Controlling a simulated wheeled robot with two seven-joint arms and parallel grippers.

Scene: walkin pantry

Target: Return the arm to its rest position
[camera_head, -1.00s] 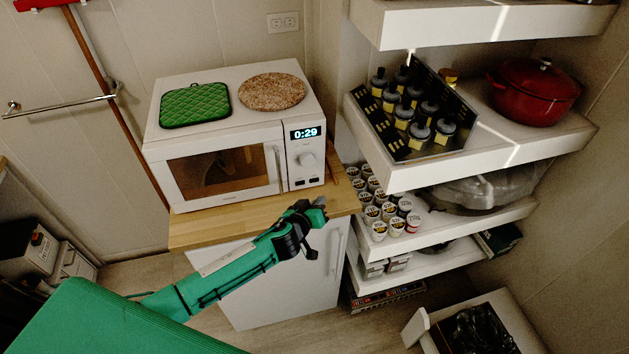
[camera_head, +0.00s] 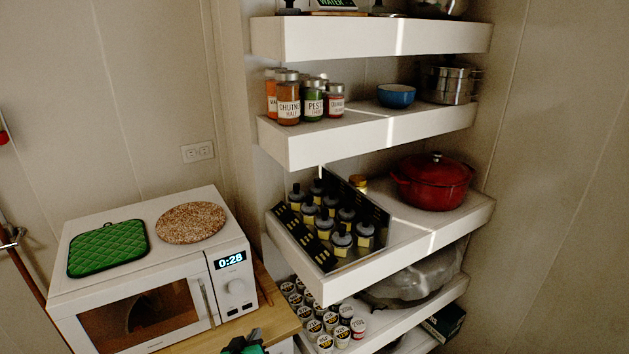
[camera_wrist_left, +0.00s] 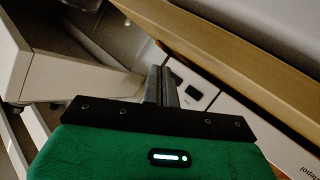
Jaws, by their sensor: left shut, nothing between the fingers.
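My left gripper (camera_head: 245,343) shows only partly at the bottom edge of the head view, just in front of the wooden counter under the microwave. In the left wrist view its two fingers (camera_wrist_left: 163,86) are together with nothing between them. The rest of my left arm is outside the head view. My right gripper is in neither view.
The white microwave (camera_head: 150,280) has its door shut and reads 0:28. A wooden counter (camera_head: 270,318) lies under it. White shelves (camera_head: 360,140) on the right hold jars, a red pot (camera_head: 433,182), bottles and small cups. A counter edge (camera_wrist_left: 240,65) is close in the wrist view.

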